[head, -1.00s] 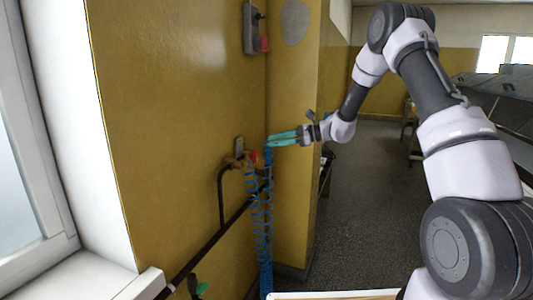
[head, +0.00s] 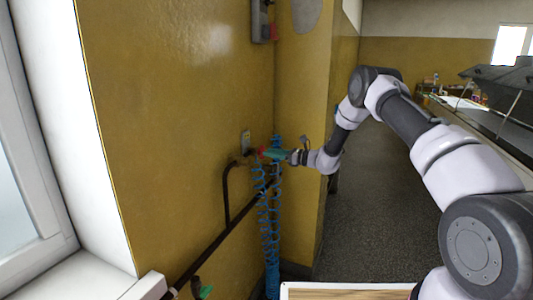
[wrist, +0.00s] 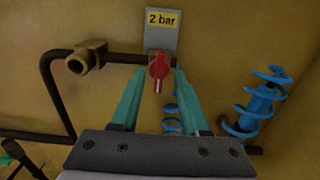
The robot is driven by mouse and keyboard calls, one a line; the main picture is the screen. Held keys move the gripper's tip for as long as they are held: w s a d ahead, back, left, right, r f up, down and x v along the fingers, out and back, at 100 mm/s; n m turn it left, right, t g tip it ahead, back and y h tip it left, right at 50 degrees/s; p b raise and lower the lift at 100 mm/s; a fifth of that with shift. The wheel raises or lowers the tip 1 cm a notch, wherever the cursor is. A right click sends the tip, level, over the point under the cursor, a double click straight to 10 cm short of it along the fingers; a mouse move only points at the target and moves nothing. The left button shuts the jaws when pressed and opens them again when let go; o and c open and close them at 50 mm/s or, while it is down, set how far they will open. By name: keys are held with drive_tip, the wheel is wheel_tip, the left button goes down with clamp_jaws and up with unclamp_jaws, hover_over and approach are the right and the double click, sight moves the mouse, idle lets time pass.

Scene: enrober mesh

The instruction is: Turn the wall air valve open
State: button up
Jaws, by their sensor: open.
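The air valve's red handle (wrist: 159,68) sits on a dark pipe on the yellow wall, pointing down in the wrist view. In the head view the red handle (head: 262,153) is small and partly hidden by my fingers. My gripper (wrist: 158,76) is open, with one teal finger on each side of the handle. The handle shows between the fingertips; I cannot tell whether either finger touches it. In the head view my gripper (head: 270,154) reaches the wall from the right. A plate with a yellow "2 bar" label (wrist: 163,21) is above the handle.
A brass fitting (wrist: 86,57) is left of the valve. Blue coiled hose (wrist: 258,103) hangs close by on the right, and down the corner in the head view (head: 271,220). A grey box (head: 262,22) is higher on the wall. Open floor (head: 385,200) lies right.

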drive_tip(key=shift+x, duration=1.3)
clamp_jaws()
